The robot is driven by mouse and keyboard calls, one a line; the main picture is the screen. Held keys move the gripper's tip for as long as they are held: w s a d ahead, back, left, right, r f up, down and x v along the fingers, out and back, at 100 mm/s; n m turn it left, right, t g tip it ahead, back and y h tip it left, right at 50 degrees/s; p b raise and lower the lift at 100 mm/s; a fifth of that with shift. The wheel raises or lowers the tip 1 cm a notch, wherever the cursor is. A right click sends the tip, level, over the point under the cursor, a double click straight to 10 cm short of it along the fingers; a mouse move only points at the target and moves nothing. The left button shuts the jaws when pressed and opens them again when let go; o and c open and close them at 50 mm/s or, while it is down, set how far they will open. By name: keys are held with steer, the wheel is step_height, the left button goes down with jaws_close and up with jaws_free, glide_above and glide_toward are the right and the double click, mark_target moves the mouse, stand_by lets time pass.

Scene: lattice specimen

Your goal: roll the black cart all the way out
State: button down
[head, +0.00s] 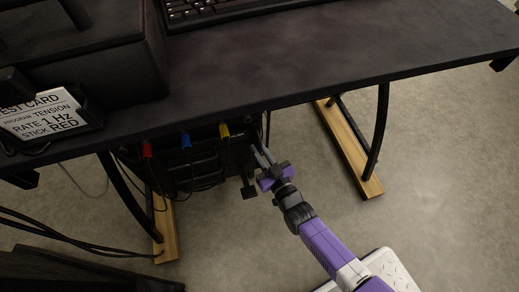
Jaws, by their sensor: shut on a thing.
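The black cart (185,176) stands under the dark desk, with its upper part hidden by the desk's edge. Red (147,149), blue (186,141) and yellow (223,131) plugs with cables show on its front. My gripper (262,157) reaches in from the lower right to the cart's right front side, just below the desk edge. Its fingers are shut on a dark part of the cart there, which is small and partly hidden by the fingers.
The dark desk (330,50) overhangs the cart and carries a keyboard (230,10) and a test card (40,115). Desk legs on wooden feet stand left (165,235) and right (350,150). Grey floor (235,245) in front is clear.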

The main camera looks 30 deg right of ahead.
steer(key=s+a+p, duration=0.2)
steer(key=s, duration=1.1)
steer(key=s+a+p, duration=0.2)
steer(key=s+a, duration=0.1)
steer(key=s, duration=1)
steer(key=shift+p, duration=0.4)
steer(key=c, duration=1.4)
jaws_free()
steer(key=shift+d, duration=0.1)
steer(key=s+p, duration=0.1)
steer(key=s, duration=0.6)
steer(key=shift+s, duration=0.4)
